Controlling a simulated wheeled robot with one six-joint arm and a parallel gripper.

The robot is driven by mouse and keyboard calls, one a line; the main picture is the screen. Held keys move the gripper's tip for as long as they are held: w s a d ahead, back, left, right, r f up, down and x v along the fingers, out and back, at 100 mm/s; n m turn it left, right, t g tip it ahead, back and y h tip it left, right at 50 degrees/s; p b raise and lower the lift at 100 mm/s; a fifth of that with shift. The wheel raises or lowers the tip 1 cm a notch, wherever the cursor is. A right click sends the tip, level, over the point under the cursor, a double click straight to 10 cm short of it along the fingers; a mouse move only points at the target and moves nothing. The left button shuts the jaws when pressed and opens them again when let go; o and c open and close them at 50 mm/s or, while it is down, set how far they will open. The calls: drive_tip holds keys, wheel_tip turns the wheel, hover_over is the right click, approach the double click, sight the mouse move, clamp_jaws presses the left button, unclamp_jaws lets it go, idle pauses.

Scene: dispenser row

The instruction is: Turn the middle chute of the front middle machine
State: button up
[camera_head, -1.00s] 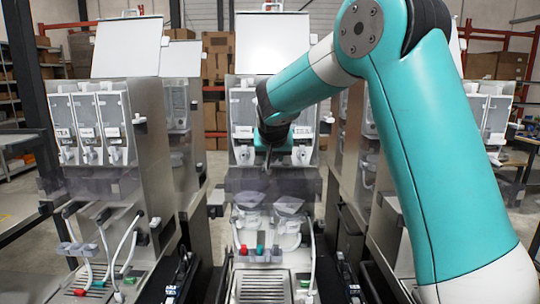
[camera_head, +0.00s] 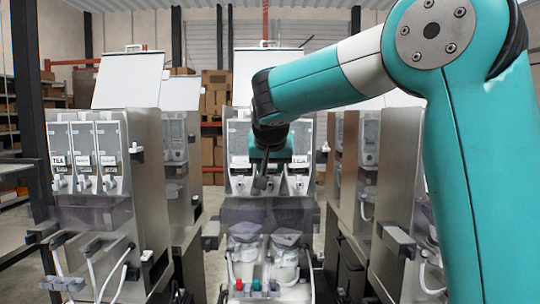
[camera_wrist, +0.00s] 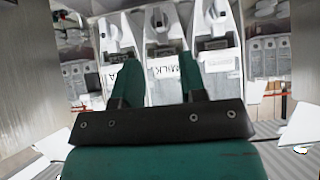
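The front middle machine (camera_head: 265,215) stands straight ahead, with a row of three canisters and a chute under each. My gripper (camera_head: 262,183) is in front of its middle canister and hides the middle chute in the head view. In the wrist view the middle chute (camera_wrist: 159,20) is a white knob-like spout on the canister labelled MILK (camera_wrist: 160,70). My gripper (camera_wrist: 159,60) shows there with its two green fingers apart and nothing between them that I can see held. The chute lies beyond the fingertips, roughly centred between them. I cannot tell whether they touch.
The left chute (camera_wrist: 110,30) and right chute (camera_wrist: 217,15) sit close on either side. A similar machine (camera_head: 90,190) stands to the left and another (camera_head: 405,200) to the right. Cups (camera_head: 285,260) and a clear tray (camera_head: 265,212) are below the canisters.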

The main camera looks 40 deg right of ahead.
drive_tip(key=v, duration=0.8)
drive_tip(key=shift+b, duration=0.45)
drive_tip(key=s+a+f+n+g+y+b, duration=0.2)
drive_tip(key=s+a+f+n+y, duration=0.45)
drive_tip(key=a+f, duration=0.6)
drive_tip(key=s+a+f+n+g+y, duration=0.1)
drive_tip(key=s+a+f+n+g, duration=0.1)
drive_tip(key=s+f, duration=0.4)
drive_tip(key=s+a+f+n+g+y+b, duration=0.1)
drive_tip(key=s+a+f+n+g, duration=0.2)
drive_tip(key=s, duration=1.1)
drive_tip(key=a+f+n, duration=0.2)
drive_tip(key=a+f, duration=0.1)
drive_tip(key=shift+f+y, duration=0.35)
drive_tip(key=shift+f, duration=0.05)
